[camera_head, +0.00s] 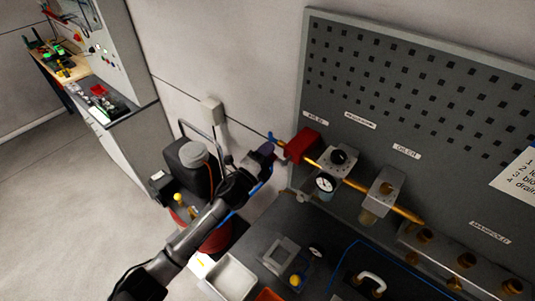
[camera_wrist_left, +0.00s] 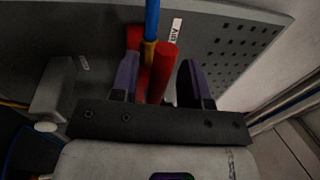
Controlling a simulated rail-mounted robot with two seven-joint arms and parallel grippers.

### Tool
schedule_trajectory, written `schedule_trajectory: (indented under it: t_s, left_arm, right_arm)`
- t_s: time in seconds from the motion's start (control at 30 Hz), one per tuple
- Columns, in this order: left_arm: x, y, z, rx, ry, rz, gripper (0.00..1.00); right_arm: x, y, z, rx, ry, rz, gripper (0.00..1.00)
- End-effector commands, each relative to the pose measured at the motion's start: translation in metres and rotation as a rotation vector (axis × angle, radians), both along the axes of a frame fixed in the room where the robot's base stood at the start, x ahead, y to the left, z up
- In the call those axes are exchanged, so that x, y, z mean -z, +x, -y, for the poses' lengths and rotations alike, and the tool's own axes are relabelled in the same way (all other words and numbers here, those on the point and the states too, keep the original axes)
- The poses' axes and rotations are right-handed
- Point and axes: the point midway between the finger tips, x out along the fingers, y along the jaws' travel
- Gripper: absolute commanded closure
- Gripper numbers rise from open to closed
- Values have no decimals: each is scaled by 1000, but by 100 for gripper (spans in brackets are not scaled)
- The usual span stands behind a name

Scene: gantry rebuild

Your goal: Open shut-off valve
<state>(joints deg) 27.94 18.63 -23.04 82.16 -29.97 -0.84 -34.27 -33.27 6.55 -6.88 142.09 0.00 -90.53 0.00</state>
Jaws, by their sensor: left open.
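The shut-off valve is at the left end of a brass pipe on the grey panel, with a red block-like part (camera_head: 302,144) and a blue piece (camera_head: 270,137) beside it. My left gripper (camera_head: 268,156) is just left of and below the red part. In the left wrist view, its two dark purple fingers (camera_wrist_left: 158,82) are open and spread apart. Red bars (camera_wrist_left: 163,70) lie between the fingers in that view, with the blue piece (camera_wrist_left: 152,20) and a bit of brass above them. I cannot tell whether the fingers touch the red part. My right gripper is not in view.
A pressure gauge (camera_head: 325,184) and a regulator block (camera_head: 341,158) sit on the pipe to the right. The bench below holds a white tray (camera_head: 232,277) and a blue hose (camera_head: 357,243). A dark machine (camera_head: 187,160) stands left of the bench.

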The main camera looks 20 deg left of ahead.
Motion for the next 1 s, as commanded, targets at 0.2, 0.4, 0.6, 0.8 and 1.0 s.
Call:
schedule_trajectory:
  t_s: [0.2,0.4,0.6,0.8,1.0]
  left_arm:
    - [5,-12,-5,-1,0,-2,58]
    - [13,-47,-16,0,1,-2,58]
    - [21,-84,-28,1,2,-2,58]
    - [25,-111,-37,1,1,-1,58]
    - [27,-125,-42,0,0,0,58]
  right_arm:
    - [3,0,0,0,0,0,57]
    - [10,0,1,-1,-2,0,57]
    - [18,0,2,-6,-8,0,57]
    - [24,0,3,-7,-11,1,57]
    - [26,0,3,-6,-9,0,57]
